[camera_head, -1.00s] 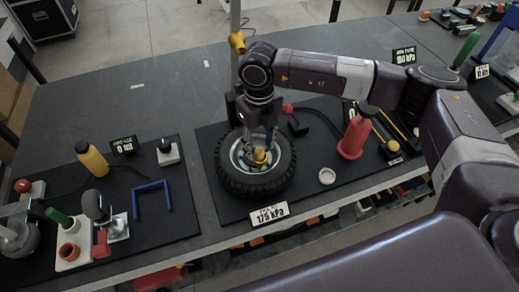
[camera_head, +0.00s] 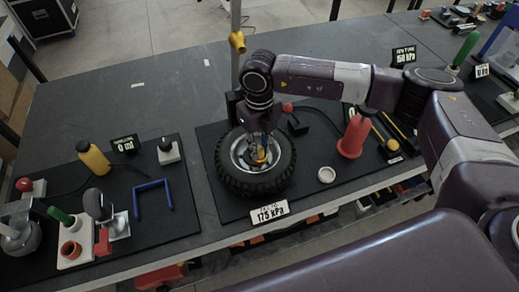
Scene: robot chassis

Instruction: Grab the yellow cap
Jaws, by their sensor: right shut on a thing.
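The yellow cap (camera_head: 261,155) is at the centre of the black-tyred wheel (camera_head: 283,176), which lies flat on a dark mat. My right gripper (camera_head: 259,149) points down over the wheel's hub, its fingers shut on the yellow cap. The fingers partly cover the cap, and I cannot tell whether it is clear of the hub. My left gripper is not in view.
A red cone-shaped bottle (camera_head: 354,137) and a small white ring (camera_head: 326,175) stand right of the wheel. The table's back left is clear.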

